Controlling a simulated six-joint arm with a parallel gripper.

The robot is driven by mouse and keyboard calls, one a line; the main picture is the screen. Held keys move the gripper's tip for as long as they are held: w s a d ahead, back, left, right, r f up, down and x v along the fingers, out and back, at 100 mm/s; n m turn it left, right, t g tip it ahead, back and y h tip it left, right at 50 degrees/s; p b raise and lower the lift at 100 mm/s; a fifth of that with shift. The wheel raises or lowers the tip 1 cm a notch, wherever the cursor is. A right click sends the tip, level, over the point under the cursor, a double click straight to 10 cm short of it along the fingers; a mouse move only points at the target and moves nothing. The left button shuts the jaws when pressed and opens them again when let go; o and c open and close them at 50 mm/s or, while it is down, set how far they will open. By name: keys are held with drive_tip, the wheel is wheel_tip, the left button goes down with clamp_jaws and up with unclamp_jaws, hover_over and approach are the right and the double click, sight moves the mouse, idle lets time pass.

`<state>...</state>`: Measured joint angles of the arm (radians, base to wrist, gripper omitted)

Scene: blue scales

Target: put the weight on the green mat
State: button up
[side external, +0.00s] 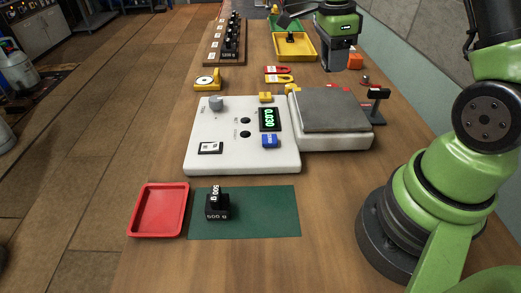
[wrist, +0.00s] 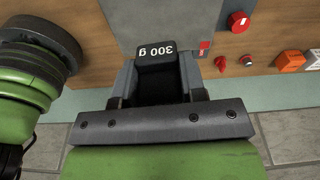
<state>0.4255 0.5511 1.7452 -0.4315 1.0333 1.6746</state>
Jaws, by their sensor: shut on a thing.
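My gripper (side external: 338,60) is at the far end of the bench, beyond the grey weighing plate (side external: 333,110). In the wrist view my gripper (wrist: 158,75) is shut on a black weight marked 300 g (wrist: 155,49), with a finger on either side; its lower part is in shadow. I cannot make out this weight in the side view. The green mat (side external: 265,215) lies flat at the near end, well away from my gripper. A black 500 g weight (side external: 217,212) stands upright on the mat's left part.
The white scale (side external: 225,160) has a lit green display (side external: 269,119). A red tray (side external: 158,210) lies left of the mat. A weight rack (side external: 212,52), a yellow tray (side external: 308,45) and red and yellow tags are farther back. The mat's right part is free.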

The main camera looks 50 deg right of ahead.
drive_tip(key=w+a+f+n, duration=0.25)
drive_tip(key=a+n, duration=0.35)
drive_tip(key=a, duration=0.5)
drive_tip(key=n+t, duration=0.2)
drive_tip(key=n, duration=0.9)
hover_over(253, 208)
wheel_tip(253, 208, down, 4)
drive_tip(key=f, duration=0.5)
drive_tip(key=shift+s+a+f, duration=0.1)
drive_tip(key=shift+s+f, duration=0.1)
drive_tip(key=shift+f, duration=2.55)
drive_tip(key=shift+f, duration=0.1)
drive_tip(key=o, duration=0.7)
drive_tip(key=shift+o, duration=0.6)
